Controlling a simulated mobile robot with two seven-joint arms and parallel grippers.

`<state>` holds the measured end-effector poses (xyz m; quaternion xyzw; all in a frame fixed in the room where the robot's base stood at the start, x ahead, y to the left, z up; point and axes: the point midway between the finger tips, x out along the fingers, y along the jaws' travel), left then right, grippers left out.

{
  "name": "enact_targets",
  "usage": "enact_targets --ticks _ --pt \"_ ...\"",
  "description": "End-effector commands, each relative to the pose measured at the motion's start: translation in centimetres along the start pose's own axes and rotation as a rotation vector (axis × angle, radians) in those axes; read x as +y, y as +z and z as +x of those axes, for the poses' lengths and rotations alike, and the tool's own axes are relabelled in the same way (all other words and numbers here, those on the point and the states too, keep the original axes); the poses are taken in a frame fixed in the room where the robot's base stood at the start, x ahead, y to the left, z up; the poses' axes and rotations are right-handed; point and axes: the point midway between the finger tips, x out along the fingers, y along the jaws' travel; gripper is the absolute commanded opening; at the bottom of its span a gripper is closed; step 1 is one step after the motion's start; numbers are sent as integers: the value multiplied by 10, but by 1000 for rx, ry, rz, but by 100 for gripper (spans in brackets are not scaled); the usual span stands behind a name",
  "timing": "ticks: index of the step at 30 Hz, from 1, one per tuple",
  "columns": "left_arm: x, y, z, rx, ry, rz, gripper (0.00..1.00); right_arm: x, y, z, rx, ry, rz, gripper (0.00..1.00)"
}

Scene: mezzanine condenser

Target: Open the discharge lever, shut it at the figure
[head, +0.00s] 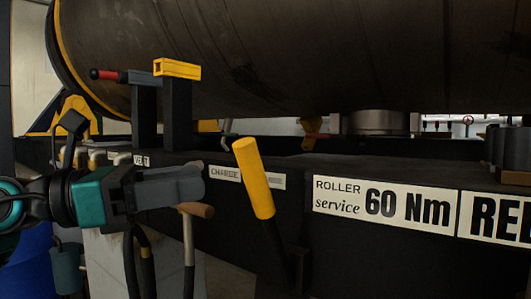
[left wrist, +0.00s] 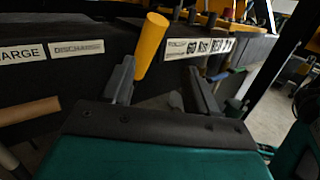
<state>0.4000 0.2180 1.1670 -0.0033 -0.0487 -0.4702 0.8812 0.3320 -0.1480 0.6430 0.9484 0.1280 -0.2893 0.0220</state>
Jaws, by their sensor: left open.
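A lever with a yellow cylindrical grip (head: 252,165) leans up and to the left in front of the dark beam in the head view. It also shows in the left wrist view (left wrist: 151,43), ahead of the jaws. A white label, too small to read surely, is partly behind it (head: 277,181); the left wrist view shows it as a discharge label (left wrist: 77,48). My left gripper (head: 203,184) is open and empty, left of the yellow lever. In the left wrist view its two fingers (left wrist: 163,88) stand apart, the grip's lower end near the left finger. My right gripper is out of view.
A wooden-handled lever (head: 197,210) stands just below my left gripper, near the charge label (head: 225,173). A plate reading 60 Nm (head: 385,207) is on the beam. A large drum (head: 300,60) hangs above.

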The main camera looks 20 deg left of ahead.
Motion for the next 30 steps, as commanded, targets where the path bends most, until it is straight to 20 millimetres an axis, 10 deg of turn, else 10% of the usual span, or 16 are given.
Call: enact_targets --ticks 11,30 --pt "5 19 0 103 76 202 59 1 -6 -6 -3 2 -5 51" --pt "12 11 95 98 72 198 59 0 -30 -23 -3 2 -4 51"
